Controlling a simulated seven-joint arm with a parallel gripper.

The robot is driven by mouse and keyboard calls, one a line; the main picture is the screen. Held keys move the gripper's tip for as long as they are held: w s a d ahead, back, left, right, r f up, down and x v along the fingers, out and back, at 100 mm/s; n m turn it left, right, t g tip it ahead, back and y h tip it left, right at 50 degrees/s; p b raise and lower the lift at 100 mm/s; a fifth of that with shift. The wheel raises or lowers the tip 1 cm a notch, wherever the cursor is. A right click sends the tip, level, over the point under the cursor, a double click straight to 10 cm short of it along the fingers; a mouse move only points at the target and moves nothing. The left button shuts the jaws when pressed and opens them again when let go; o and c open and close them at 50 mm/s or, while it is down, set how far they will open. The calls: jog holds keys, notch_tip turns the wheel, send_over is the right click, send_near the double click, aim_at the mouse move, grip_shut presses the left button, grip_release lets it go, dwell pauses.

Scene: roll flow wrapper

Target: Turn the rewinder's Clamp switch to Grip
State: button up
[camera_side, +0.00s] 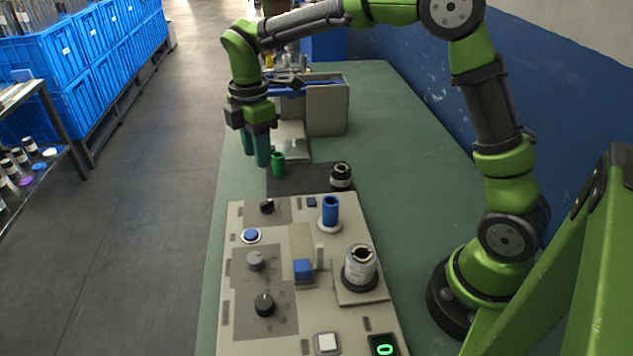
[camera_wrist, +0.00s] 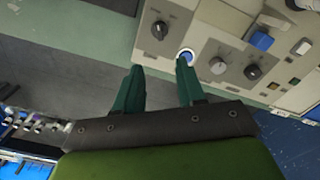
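A pale control panel (camera_side: 237,318) lies on the green table, with three rotary knobs on its left side. They are a small black knob (camera_side: 267,206) at the far end, a grey knob (camera_side: 256,261) in the middle and a black knob (camera_side: 264,305) nearer. The wrist view shows the small knob (camera_wrist: 160,29) and the other two, one (camera_wrist: 217,65) beside the other (camera_wrist: 253,72). Labels are too small to read, so I cannot tell which is Clamp. My gripper (camera_side: 256,150) is open and empty, beyond the panel's far end, touching no knob. Its fingers (camera_wrist: 159,70) point toward the panel.
A blue-capped button (camera_side: 251,235) sits between the knobs. A blue post (camera_side: 330,211), a blue block (camera_side: 304,270) and a metal-topped cylinder (camera_side: 360,266) stand up from the panel.

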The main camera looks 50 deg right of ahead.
aim_at(264, 203)
notch_tip(264, 203, down, 13)
dwell(0.3)
grip_shut()
